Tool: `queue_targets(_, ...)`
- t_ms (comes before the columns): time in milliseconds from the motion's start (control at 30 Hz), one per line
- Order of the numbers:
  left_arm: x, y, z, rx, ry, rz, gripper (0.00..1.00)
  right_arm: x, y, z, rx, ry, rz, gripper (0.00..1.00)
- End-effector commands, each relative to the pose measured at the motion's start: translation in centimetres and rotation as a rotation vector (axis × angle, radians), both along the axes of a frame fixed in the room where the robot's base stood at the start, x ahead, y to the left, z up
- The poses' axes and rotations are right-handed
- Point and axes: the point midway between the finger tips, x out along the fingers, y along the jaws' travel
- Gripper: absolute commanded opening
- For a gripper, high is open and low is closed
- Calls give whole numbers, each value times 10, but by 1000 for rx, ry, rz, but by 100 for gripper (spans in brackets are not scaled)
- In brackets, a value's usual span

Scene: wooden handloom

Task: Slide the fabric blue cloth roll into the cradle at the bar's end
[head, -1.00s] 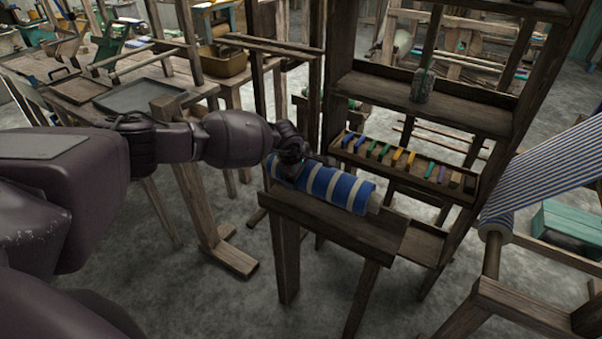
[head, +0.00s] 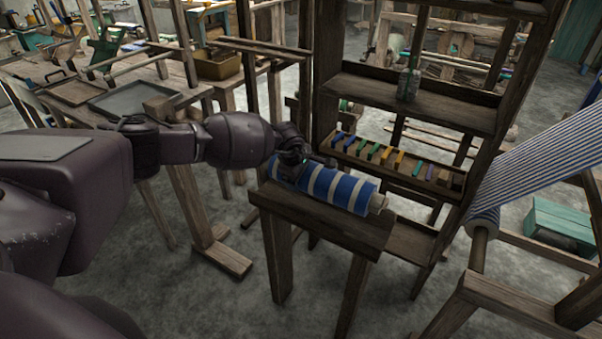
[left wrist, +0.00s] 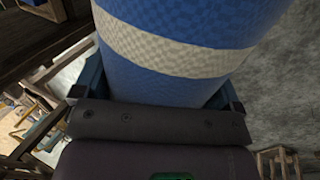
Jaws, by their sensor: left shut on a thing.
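The blue cloth roll (head: 338,189) with pale bands lies lengthwise over a small wooden stand (head: 350,236) in the head view, its pale core end (head: 378,203) pointing right. My left gripper (head: 292,163) is shut on the roll's left end. In the left wrist view the roll (left wrist: 180,75) fills the space between the two fingers. I cannot tell whether the roll touches the stand's top. I cannot make out a cradle for certain. My right gripper is not in view.
A wooden shelf rack (head: 405,98) with a tray of coloured pieces (head: 385,160) stands just behind the stand. At the right, striped cloth (head: 545,160) runs onto a loom beam (head: 480,245). A workbench (head: 75,108) is at the back left. The floor before the stand is clear.

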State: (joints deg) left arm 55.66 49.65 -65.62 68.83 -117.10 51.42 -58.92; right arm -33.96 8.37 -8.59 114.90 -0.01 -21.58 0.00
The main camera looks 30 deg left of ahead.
Motion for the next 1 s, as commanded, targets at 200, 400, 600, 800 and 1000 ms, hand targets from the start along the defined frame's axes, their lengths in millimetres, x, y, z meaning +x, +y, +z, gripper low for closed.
queue_targets(200,2,-1,3,-3,-5,0,100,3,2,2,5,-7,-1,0)
queue_targets(400,-1,0,7,-1,-4,0,100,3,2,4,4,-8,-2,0)
queue_targets(600,-11,1,34,0,-7,-1,100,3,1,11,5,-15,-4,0)
queue_targets(800,-24,2,68,-1,-9,-1,100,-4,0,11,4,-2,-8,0)
queue_targets(1000,-35,3,93,-1,-8,-1,100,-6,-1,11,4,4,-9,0)
